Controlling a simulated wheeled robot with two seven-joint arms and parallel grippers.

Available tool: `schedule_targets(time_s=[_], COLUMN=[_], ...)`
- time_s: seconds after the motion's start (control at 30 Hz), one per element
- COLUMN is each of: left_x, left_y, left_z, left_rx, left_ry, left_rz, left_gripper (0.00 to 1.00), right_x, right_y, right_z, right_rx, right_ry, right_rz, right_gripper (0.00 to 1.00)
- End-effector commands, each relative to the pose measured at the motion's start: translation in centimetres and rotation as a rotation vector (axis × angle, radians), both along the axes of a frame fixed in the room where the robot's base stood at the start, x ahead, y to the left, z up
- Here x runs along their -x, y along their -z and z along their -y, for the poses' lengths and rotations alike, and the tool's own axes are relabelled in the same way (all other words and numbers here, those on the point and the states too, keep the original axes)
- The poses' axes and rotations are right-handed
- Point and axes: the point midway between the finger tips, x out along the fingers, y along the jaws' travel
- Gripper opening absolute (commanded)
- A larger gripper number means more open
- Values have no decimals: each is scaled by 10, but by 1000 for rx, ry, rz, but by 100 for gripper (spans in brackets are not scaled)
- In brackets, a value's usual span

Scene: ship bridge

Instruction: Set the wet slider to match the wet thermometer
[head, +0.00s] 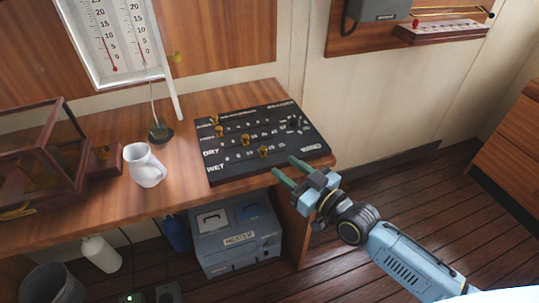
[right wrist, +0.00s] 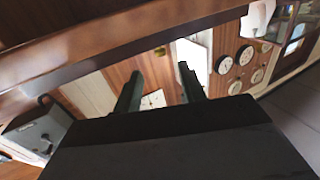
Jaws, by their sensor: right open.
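A black panel (head: 285,151) lies on the wooden desk, with rows lettered DRY and WET. The wet slider (head: 263,152) is a brass knob partway along the lowest row. The dry slider (head: 246,140) sits just above and left of it. The wet thermometer (head: 139,32) is the right tube on the white board, with a wick running down to a small dark pot (head: 160,132). Its red column is short and low; the exact reading is too small to tell. My right gripper (head: 283,166) is open and empty at the panel's front right edge, right of the wet slider. My left gripper is out of view.
A second thermometer (head: 105,38) hangs beside the wet one. A white mug (head: 144,166) stands left of the panel. A glass case (head: 42,150) is farther left. The floor at right is clear.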

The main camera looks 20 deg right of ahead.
Motion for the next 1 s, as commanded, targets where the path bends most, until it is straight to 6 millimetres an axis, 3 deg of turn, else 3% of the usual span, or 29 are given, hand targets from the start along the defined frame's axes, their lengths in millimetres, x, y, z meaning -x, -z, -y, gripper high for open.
schedule_targets(time_s=[0.1,0.33,0.77,1.0], left_x=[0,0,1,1], left_y=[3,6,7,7], left_z=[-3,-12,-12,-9], left_rx=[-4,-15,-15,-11], left_ry=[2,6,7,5], left_rz=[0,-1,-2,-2], left_gripper=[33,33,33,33], right_x=[-23,-54,-65,-65], right_y=[0,0,1,1], right_z=[-11,-24,-30,-30], right_rx=[-3,-1,1,1], right_ry=[1,1,0,0], right_rz=[2,0,-3,-2], right_gripper=[41,41,41,13])
